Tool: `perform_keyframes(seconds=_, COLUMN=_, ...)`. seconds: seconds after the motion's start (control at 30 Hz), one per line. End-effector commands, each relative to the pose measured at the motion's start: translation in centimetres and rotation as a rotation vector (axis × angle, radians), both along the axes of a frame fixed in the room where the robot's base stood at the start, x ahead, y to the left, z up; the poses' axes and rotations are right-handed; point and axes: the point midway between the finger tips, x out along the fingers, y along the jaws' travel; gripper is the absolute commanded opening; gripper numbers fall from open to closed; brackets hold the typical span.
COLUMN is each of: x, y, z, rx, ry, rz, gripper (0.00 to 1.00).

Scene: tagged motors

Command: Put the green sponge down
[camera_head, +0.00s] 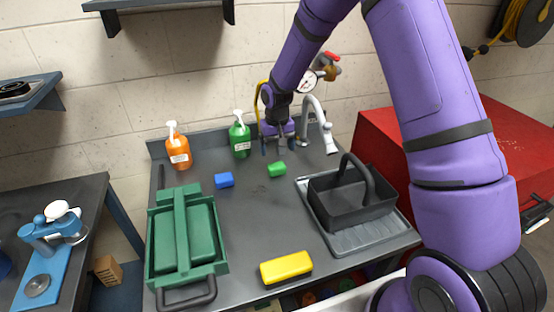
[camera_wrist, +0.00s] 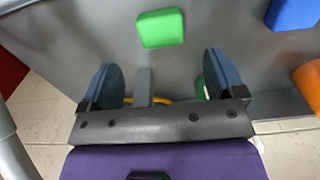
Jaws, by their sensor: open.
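The green sponge (camera_head: 277,169) lies on the grey counter (camera_head: 262,215), toward the back and to the right of the blue sponge (camera_head: 224,180). My gripper (camera_head: 279,150) is near the back of the counter, behind the green sponge. In the wrist view my gripper (camera_wrist: 160,78) has its two blue fingers wide apart with no sponge between them. The green sponge (camera_wrist: 160,28) shows there beyond the fingertips, apart from them, on the grey surface. The blue sponge (camera_wrist: 293,12) is at the upper right of that view.
A green toolbox (camera_head: 222,262) stands left, a dark caddy (camera_head: 345,218) on a grey tray (camera_head: 372,252) right. A yellow block (camera_head: 286,268) lies at the front. Orange (camera_head: 177,150) and green (camera_head: 240,140) bottles and a faucet (camera_head: 322,125) line the back. The counter's middle is clear.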

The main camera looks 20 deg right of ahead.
Motion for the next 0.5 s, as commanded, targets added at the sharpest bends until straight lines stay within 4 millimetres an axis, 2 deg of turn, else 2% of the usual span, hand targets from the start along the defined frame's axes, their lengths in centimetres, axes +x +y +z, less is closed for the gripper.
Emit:
perform_keyframes(seconds=0.03, x=0.1, y=0.0, z=0.9, rx=0.001, ry=-0.004, rz=0.0, gripper=0.88)
perform_keyframes(seconds=0.2, x=0.0, y=0.0, z=2.6, rx=0.001, ry=-0.002, rz=0.0, gripper=0.88)
perform_keyframes(seconds=0.5, x=-0.2, y=-0.1, z=3.7, rx=-0.001, ry=-0.005, rz=0.0, gripper=0.88)
